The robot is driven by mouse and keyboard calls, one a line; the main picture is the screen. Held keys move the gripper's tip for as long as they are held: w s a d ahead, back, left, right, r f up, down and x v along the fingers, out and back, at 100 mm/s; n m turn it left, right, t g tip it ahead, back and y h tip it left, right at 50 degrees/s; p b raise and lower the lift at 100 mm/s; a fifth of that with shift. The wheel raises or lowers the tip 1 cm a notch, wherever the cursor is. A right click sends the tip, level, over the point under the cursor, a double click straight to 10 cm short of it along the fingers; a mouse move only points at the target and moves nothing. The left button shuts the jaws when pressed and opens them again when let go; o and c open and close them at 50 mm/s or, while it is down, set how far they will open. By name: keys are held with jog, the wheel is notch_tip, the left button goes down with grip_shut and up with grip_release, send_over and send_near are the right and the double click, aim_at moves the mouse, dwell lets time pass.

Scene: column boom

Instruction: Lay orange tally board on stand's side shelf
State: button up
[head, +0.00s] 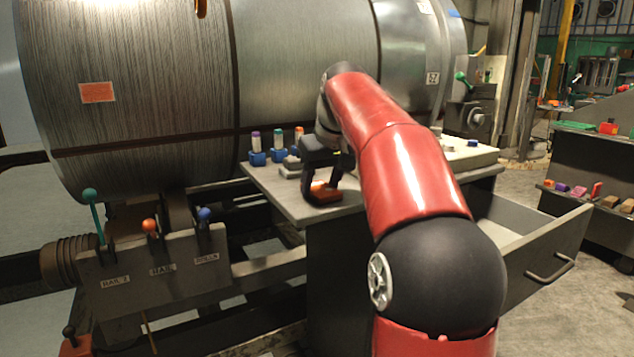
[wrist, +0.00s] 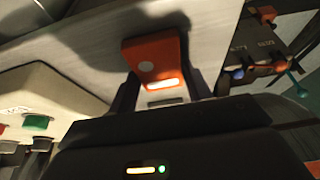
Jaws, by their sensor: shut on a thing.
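The orange tally board (head: 325,192) is small and sits between the fingers of my gripper (head: 322,178), low over the cabinet's grey top in the head view. In the wrist view the orange board (wrist: 155,55) shows between the two dark fingers, with a bright glare on its near edge. My gripper is shut on it. I cannot tell whether the board touches the top. At the right a dark stand (head: 590,165) has a lower shelf (head: 580,206) bearing several small coloured pieces; I cannot tell if this is the side shelf named.
The grey cabinet top (head: 285,195) holds blue holders (head: 257,158) with coloured tubes at its back. A drawer (head: 540,245) stands open at the right. A control box (head: 155,270) with upright levers stands front left. A large metal roll (head: 150,90) fills the back.

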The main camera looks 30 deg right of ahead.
jog(key=shift+f, duration=0.15)
jog(key=o, duration=1.1)
jog(key=shift+r, duration=0.2)
jog(key=v, duration=0.2)
jog(key=a+p+v, duration=0.1)
jog(key=v, duration=0.5)
jog(key=shift+s+a+f, duration=0.2)
jog(key=shift+s, duration=0.15)
